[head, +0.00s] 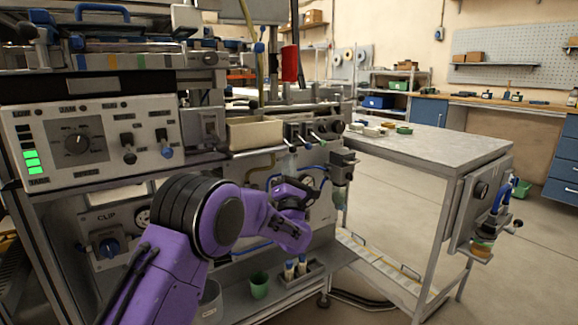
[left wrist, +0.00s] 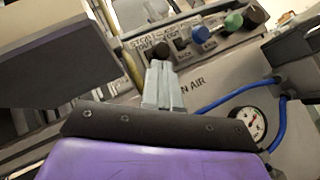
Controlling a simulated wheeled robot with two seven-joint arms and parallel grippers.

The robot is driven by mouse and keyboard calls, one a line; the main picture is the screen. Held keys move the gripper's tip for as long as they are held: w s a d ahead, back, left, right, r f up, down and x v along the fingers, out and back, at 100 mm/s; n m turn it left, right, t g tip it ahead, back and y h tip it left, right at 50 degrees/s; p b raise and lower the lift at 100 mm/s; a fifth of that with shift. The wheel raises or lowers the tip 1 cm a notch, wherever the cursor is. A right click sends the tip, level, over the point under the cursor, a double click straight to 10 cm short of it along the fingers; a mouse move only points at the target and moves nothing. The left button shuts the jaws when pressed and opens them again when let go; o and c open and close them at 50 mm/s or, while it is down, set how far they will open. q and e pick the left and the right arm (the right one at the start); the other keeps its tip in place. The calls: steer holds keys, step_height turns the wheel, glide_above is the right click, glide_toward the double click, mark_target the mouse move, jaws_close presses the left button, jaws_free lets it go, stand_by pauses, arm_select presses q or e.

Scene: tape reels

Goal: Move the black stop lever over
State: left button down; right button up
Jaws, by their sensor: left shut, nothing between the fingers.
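A small panel (left wrist: 222,50) carries a row of levers with black, blue and green knobs. A black knob (left wrist: 160,49) at its left end, likely the stop lever, shows just beyond my fingertips; the lettering is too blurred to confirm. Another black knob (left wrist: 256,14) is at the far right end of the row. My left gripper (left wrist: 161,66) is shut and empty, its fingers pointing at the left black knob; I cannot tell whether they touch it. In the head view the lever panel (head: 311,132) sits above my left arm's wrist. My right gripper is not in view.
A cream bin (head: 254,132) stands left of the levers and also looms in the left wrist view (left wrist: 60,55). A pressure gauge (left wrist: 250,124) and blue hose (left wrist: 283,125) lie right of my fingers. A grey table (head: 440,150) stands to the right.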

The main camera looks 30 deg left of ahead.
arm_select(q)
steer(key=r+n+g+p, duration=0.1)
steer(key=p, duration=0.1)
steer(key=d+r+n+g+p, duration=0.1)
steer(key=r+g+p, duration=0.1)
steer(key=p, duration=0.1)
steer(key=r+n+g+p, duration=0.1)
steer(key=p, duration=0.1)
steer(key=shift+s+d+r, duration=0.15)
steer(key=shift+s+d, duration=0.15)
steer(key=shift+s, duration=0.1)
steer(key=b, duration=0.3)
glide_toward(292, 151)
steer(key=a+r, duration=0.2)
steer(key=s+d+f, duration=0.1)
steer(key=s+d, duration=0.4)
steer(key=shift+s+d+f, duration=0.15)
steer(key=shift+d, duration=0.05)
